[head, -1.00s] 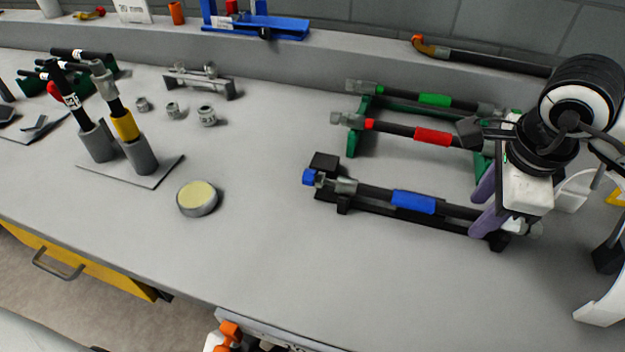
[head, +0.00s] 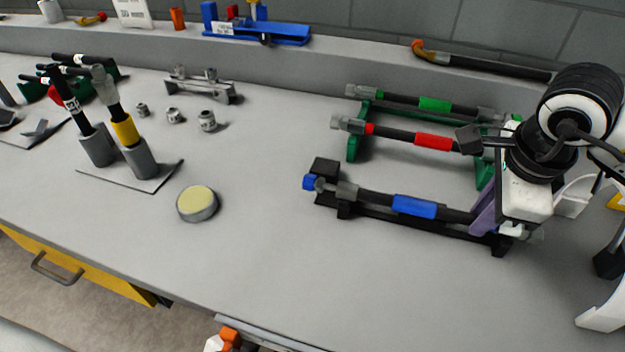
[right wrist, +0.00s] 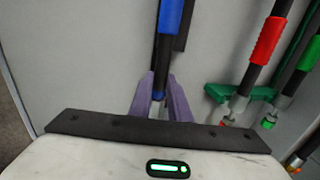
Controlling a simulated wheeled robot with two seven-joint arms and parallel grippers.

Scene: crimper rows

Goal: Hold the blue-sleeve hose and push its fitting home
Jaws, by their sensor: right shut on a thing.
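The blue-sleeve hose (head: 455,214) is a black hose with a blue sleeve (head: 414,207), lying along a black cradle (head: 375,217). Its left end carries a grey metal collar (head: 347,191), and a fitting with a blue end (head: 310,182) sits at the cradle's left post. Whether the fitting is fully seated cannot be told. My right gripper (head: 483,215) has its purple fingers shut on the hose near its right end. In the right wrist view the fingers (right wrist: 159,98) stand on both sides of the hose (right wrist: 163,60). My left gripper is not in view.
A red-sleeve hose (head: 395,136) and a green-sleeve hose (head: 465,108) lie behind on a green rack (head: 353,145). A round yellow-topped tin (head: 198,203) and holders with upright hoses (head: 138,158) stand left. The bench in front of the black cradle is clear.

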